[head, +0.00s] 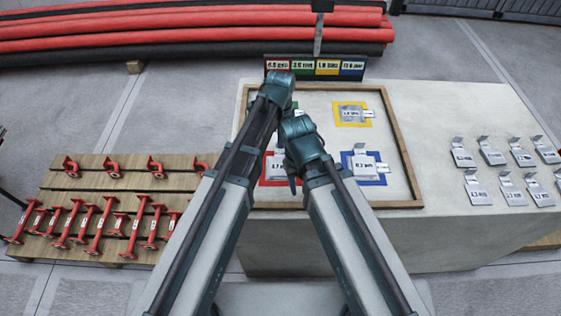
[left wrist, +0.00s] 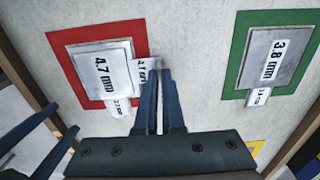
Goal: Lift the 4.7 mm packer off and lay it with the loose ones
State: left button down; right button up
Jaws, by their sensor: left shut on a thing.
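The 4.7 mm packer (left wrist: 100,70) is a pale metal plate with a white label, lying over the red square (left wrist: 60,42) in the left wrist view. The red square also shows in the head view (head: 267,181), partly behind my arms. My left gripper (left wrist: 158,72) is shut on the packer's small labelled tab, at its right edge in the left wrist view. Another labelled tab (left wrist: 118,106) sticks out below the plate, apparently from a piece underneath. My right gripper (left wrist: 66,117) has its fingers apart and empty at the left wrist view's edge.
The loose packers (head: 480,195) lie in two rows on the bench's right side. Green (left wrist: 240,50), yellow (head: 340,122) and blue (head: 376,183) squares carry plates on the framed board. Bare bench (head: 430,120) lies between board and loose packers. Red brackets lie on pallets left.

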pick_arm(q)
jog(key=shift+r, duration=0.15)
pick_arm(e)
jog(key=shift+r, duration=0.1)
dwell(0.5)
pick_arm(q)
notch_tip(320, 180, up, 11)
jog(key=p, duration=1.1)
pick_arm(e)
notch_tip(320, 180, up, 11)
pick_arm(q)
jog(key=shift+r, duration=0.1)
pick_arm(e)
jog(key=shift+r, duration=0.1)
